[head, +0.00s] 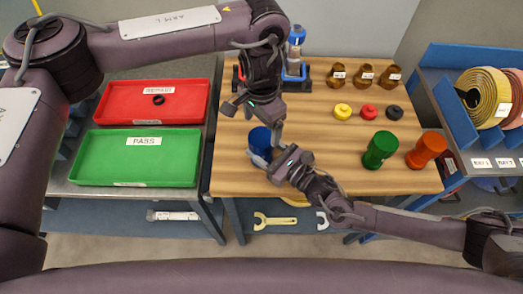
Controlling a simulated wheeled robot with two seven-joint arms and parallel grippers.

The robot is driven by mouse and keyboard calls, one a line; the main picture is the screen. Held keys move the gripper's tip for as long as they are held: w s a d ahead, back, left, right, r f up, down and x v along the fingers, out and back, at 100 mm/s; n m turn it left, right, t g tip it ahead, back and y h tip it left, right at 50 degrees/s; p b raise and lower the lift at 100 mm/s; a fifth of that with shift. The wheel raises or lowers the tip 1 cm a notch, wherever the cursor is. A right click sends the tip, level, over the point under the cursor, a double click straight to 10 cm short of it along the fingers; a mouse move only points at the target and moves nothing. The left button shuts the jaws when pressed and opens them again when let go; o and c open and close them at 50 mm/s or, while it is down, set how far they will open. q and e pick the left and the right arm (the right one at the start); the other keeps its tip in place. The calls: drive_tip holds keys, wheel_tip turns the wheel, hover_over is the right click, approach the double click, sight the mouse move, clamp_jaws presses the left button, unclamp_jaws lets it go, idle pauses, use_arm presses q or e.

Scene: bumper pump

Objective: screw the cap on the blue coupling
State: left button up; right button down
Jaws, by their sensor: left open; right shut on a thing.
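The blue coupling (260,141) is near the left front of the wooden table. My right gripper (267,160) is shut on it from the front right, low on its body. My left gripper (254,118) is open just above and behind the coupling, pointing down. No cap shows clearly between its fingers. A yellow cap (342,111), a red cap (368,111) and a black cap (394,113) lie in a row on the table to the right. The top of the coupling is partly hidden by my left gripper.
A green coupling (380,149) and an orange coupling (427,149) stand at the right. Several brown cups (365,76) line the back. A clear, blue-topped device (295,50) stands behind my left gripper. Red (120,103) and green (110,165) trays are left; hose rolls (487,97) are right.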

sight(261, 137)
use_arm(q)
wheel_tip(261, 137, up, 2)
drive_tip(key=n, duration=0.5)
drive_tip(key=shift+n, duration=0.4)
drive_tip(key=shift+f, duration=4)
drive_tip(key=c, duration=1)
drive_tip(key=m, duration=1)
